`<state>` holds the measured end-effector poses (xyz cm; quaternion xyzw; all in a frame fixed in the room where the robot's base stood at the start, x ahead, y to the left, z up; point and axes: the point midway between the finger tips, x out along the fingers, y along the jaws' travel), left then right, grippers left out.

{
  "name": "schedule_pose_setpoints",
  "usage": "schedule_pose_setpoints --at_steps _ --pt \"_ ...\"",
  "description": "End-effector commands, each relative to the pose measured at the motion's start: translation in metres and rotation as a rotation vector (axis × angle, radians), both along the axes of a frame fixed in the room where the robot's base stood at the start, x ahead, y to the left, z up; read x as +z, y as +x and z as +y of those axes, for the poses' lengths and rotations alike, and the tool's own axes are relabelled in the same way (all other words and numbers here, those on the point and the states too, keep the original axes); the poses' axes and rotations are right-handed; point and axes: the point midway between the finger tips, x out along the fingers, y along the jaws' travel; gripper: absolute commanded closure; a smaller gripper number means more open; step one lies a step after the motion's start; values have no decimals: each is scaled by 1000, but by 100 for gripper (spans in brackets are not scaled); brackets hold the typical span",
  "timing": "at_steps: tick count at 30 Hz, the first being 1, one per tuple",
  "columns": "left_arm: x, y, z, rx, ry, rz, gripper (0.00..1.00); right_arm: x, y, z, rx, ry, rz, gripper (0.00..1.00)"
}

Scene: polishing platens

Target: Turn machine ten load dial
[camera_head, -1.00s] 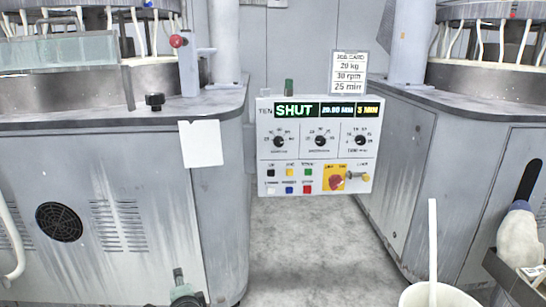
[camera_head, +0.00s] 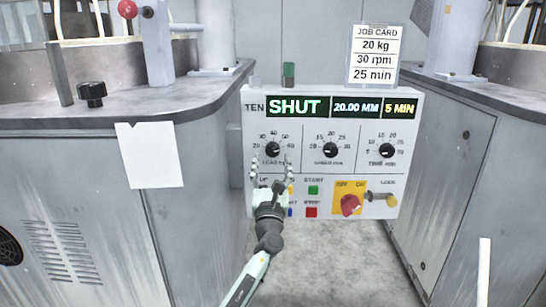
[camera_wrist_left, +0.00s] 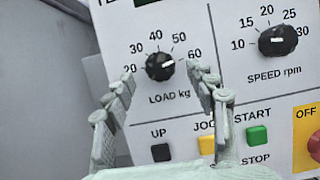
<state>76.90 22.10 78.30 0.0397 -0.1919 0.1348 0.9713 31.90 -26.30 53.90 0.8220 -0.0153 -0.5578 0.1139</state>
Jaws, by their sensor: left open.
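Machine ten's control panel (camera_head: 408,107) stands ahead, its display reading SHUT, 20.00 MM and 5 MIN. The black load dial (camera_head: 273,149) is the leftmost of three dials. In the left wrist view the load dial (camera_wrist_left: 160,66) has its white mark pointing right, near 60. My left gripper (camera_head: 271,172) is open in front of the panel, just below the load dial. In the left wrist view its fingers (camera_wrist_left: 163,78) stand on either side of the dial's lower part, with no visible contact. The gripper hides some buttons. My right gripper is not in view.
A job card (camera_head: 375,55) above the panel reads 20 kg, 30 rpm, 25 min. The speed dial (camera_head: 330,150) and time dial (camera_head: 386,151) are to the right. The red switch (camera_head: 350,204) and buttons sit below. Grey cabinets (camera_head: 80,190) flank the panel.

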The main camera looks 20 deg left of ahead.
Motion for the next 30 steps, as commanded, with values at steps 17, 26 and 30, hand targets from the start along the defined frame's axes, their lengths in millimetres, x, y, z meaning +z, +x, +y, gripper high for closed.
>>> schedule_pose_setpoints --at_steps 17,26,30 --pt "9 22 6 -1 -3 0 51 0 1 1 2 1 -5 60" --pt "9 21 6 -2 -4 0 88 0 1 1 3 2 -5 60" --pt "8 21 6 -1 -5 0 94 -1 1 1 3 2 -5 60"
